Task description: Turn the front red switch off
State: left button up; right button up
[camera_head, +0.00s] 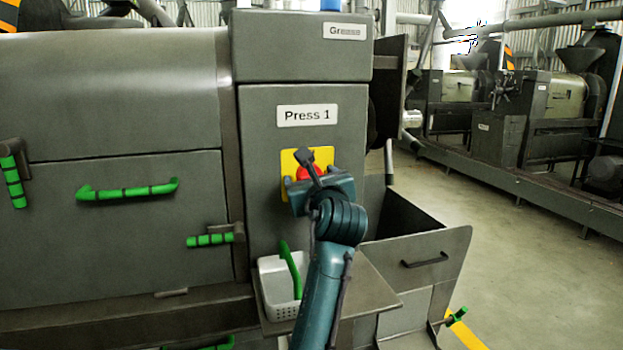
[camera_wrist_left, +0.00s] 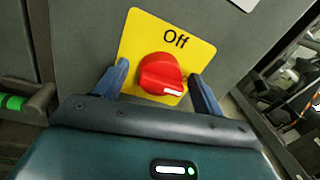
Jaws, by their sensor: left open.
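The red switch (camera_head: 308,173) sits on a yellow plate (camera_head: 292,158) on the front of the grey Press 1 cabinet. In the left wrist view the red rotary knob (camera_wrist_left: 160,74) has a white mark on its lower right side, and the yellow plate (camera_wrist_left: 140,32) reads "Off" above the knob. My left gripper (camera_head: 316,184) is open in front of the plate. In the left wrist view one finger is on each side of the knob, with gaps visible to both. The head view shows the knob partly hidden behind my gripper. My right gripper is not in view.
A white basket (camera_head: 271,291) with a green-handled item stands on a small shelf (camera_head: 372,300) below the switch. Green handles (camera_head: 128,190) stick out on the left panels. An open grey bin (camera_head: 440,245) is at the right. Floor is free farther right.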

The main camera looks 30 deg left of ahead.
pick_arm(q)
jog(key=shift+c, duration=0.3)
jog(key=c, duration=0.8)
jog(key=shift+c, duration=0.2)
jog(key=n+p, duration=0.2)
jog(key=n, duration=0.1)
jog(key=shift+f+n+p, duration=0.1)
jog(key=shift+n+p, duration=0.2)
jog(key=shift+p, duration=0.1)
jog(key=n, duration=0.4)
jog(key=shift+f+n+y+p, duration=0.25)
jog(key=shift+n+y+p, duration=0.05)
jog(key=shift+n+p, duration=0.1)
jog(key=n, duration=0.2)
jog(key=n+b, duration=0.1)
jog(key=n, duration=0.2)
jog(key=shift+f+n+y+b, duration=0.25)
jog(key=shift+n+y+b, duration=0.05)
jog(key=shift+n+b, duration=0.1)
jog(key=shift+n+g+b, duration=0.4)
jog(key=shift+n+b, duration=0.55)
jog(key=shift+n, duration=1.35)
